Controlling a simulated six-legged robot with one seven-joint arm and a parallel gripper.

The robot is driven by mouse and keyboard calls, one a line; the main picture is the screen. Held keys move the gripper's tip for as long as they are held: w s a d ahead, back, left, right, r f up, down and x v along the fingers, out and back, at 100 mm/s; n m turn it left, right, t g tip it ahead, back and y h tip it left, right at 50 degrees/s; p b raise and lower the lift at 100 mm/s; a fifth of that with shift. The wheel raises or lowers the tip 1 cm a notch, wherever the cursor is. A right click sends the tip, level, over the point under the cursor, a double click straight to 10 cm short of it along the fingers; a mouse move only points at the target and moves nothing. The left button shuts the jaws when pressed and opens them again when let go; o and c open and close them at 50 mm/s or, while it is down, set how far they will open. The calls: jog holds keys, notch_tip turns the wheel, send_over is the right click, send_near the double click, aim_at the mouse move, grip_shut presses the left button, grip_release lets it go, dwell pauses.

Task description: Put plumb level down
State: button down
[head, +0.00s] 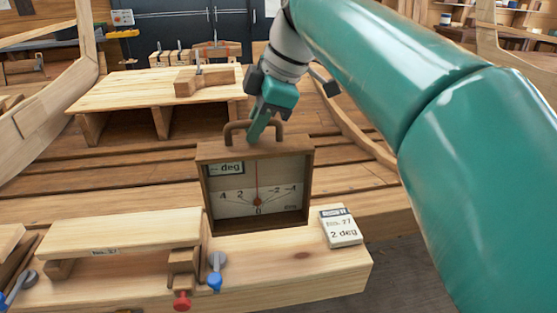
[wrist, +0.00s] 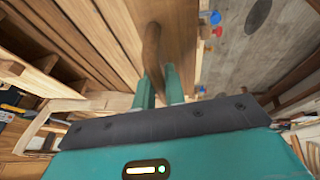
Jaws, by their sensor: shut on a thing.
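The plumb level (head: 285,170) is an upright wooden box with a pale dial, marked in degrees, and a brown arched handle on top. Its red needle stands vertical at about 0. My gripper (head: 255,133) is shut on the handle from above. In the wrist view, my gripper's fingers (wrist: 158,88) close around the handle (wrist: 151,50). The box's lower edge appears at the pale plank (head: 300,256); I cannot tell if it is touching or just above it.
To the left are a board (head: 120,232), a blue-handled clamp (head: 216,272) and a red knob (head: 181,300). A raised wooden platform (head: 150,88) stands behind, left. The plank's right end drops to the floor.

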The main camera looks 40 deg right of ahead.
jog(key=d+f, duration=0.5)
jog(key=f, duration=0.4)
jog(key=shift+d+f, duration=0.15)
jog(key=shift+d, duration=0.1)
jog(key=shift+s, duration=0.1)
jog(key=c, duration=1.5)
grip_release()
jog(key=shift+f, duration=0.1)
jog(key=shift+o, duration=0.2)
jog(key=v, duration=1.2)
jog(key=a+f+m+h, duration=0.1)
jog(key=a+f+m, duration=0.4)
jog(key=a+f, duration=0.5)
jog(key=a+f+m+t+h, duration=0.1)
jog(key=a+f+m, duration=0.5)
jog(key=a+f, duration=0.5)
jog(key=a, duration=0.4)
jog(key=shift+a+f+m, duration=0.15)
jog(key=shift+f+m, duration=0.15)
jog(key=shift+f, duration=0.05)
